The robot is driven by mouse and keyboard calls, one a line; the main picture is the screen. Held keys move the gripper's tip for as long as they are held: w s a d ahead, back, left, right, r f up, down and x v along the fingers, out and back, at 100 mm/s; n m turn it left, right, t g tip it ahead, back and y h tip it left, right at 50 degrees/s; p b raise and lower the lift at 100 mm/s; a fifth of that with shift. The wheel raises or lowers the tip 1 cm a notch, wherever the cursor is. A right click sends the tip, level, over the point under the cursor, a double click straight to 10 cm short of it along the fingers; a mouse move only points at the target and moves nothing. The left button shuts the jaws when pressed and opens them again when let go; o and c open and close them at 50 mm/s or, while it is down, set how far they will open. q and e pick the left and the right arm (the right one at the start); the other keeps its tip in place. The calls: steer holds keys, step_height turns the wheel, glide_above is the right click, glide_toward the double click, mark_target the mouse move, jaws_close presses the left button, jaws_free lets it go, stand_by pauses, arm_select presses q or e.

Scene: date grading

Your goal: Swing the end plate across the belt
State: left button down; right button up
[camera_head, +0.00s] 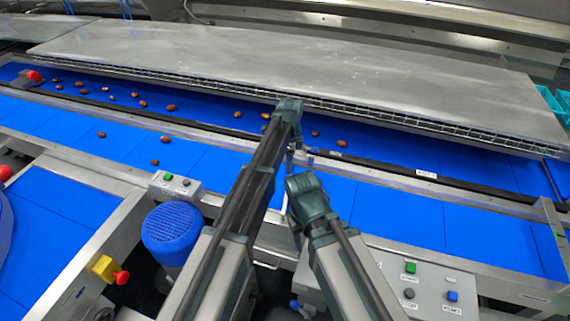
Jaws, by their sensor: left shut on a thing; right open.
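My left gripper (291,140) reaches over the near blue belt to the dark divider rail between the two belt lanes. It is shut on a small grey part (325,153) at the rail, which seems to be the end plate; the jaws and arm hide most of it. I cannot tell its full shape or angle. My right gripper (291,212) is open and empty, lower in the picture, over the near edge of the blue belt (400,215). Several brown dates (171,107) lie on the far lane, left of and around my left gripper.
A wide steel cover (300,60) overhangs the far lane. A blue motor (172,232), a small button box (175,186) and a control panel (430,285) stand at the near side. Red knobs (33,76) show at left. The near lane at right is clear.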

arm_select(q)
steer(key=shift+s+d+m, duration=0.2)
steer(key=shift+d+m, duration=0.4)
steer(key=shift+d, duration=0.3)
steer(key=shift+s+d+m, duration=0.2)
steer(key=shift+d+m, duration=0.4)
steer(key=shift+d, duration=0.25)
steer(key=c, duration=0.5)
jaws_free()
steer(key=shift+d, duration=0.1)
steer(key=shift+c, duration=0.2)
steer(key=shift+r, duration=0.1)
arm_select(e)
steer(key=shift+r, duration=0.15)
arm_select(q)
step_height(320, 180, up, 14)
steer(key=p, duration=1.3)
steer(key=shift+f+p, duration=0.2)
steer(key=shift+p, duration=0.2)
arm_select(e)
step_height(320, 180, up, 14)
steer(key=shift+f, duration=0.25)
